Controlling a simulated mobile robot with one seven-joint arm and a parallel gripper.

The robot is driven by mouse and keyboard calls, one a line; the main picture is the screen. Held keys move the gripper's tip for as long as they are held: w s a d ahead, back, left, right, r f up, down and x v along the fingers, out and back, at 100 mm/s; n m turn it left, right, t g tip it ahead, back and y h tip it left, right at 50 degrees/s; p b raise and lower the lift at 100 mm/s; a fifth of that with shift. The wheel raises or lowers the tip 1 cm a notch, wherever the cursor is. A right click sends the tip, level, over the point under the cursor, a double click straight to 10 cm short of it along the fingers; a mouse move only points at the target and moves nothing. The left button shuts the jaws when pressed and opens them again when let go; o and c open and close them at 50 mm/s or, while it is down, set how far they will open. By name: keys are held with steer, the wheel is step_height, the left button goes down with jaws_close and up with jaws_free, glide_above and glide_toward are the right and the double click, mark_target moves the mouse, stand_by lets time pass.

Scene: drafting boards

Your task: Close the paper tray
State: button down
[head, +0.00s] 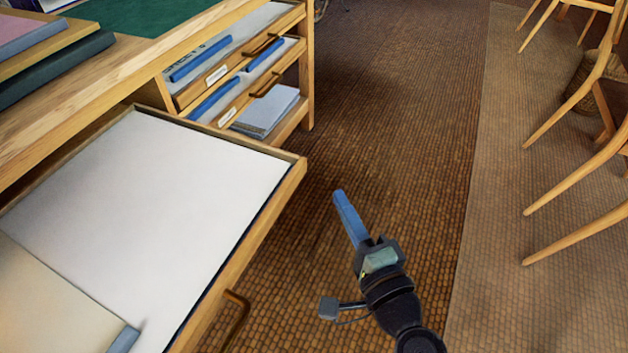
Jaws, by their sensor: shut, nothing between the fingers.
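The paper tray (300,172) is a wide wooden drawer pulled far out from under the desk at the left. A large white sheet (160,190) lies in it, with a tan board or folder (60,300) at the near left. A dark bar handle (236,318) is on its front face, near the bottom of the view. My gripper (338,194) has long blue fingers that are shut with nothing between them. It is to the right of the tray's front, over the floor and apart from the tray and handle. The tray's near end is cut off by the picture edge.
A wooden desk (150,62) with a green mat (150,12) stands at upper left. Smaller drawers (235,85) with handles and blue-edged papers sit beyond the tray, above a shelf with a grey book (266,110). Wooden chairs (570,100) line the right. The brown floor between is clear.

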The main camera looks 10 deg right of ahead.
mark_target(304, 164)
steer(key=shift+w+a+b, duration=0.2)
steer(key=shift+w+a, duration=0.45)
steer(key=shift+w, duration=0.4)
steer(key=shift+w+a+b, duration=0.15)
steer(key=shift+w+a, duration=0.5)
steer(key=shift+w, duration=0.45)
steer(key=shift+w+a+b, duration=0.2)
steer(key=shift+w+a, duration=0.45)
steer(key=shift+w, duration=0.4)
steer(key=shift+a, duration=0.1)
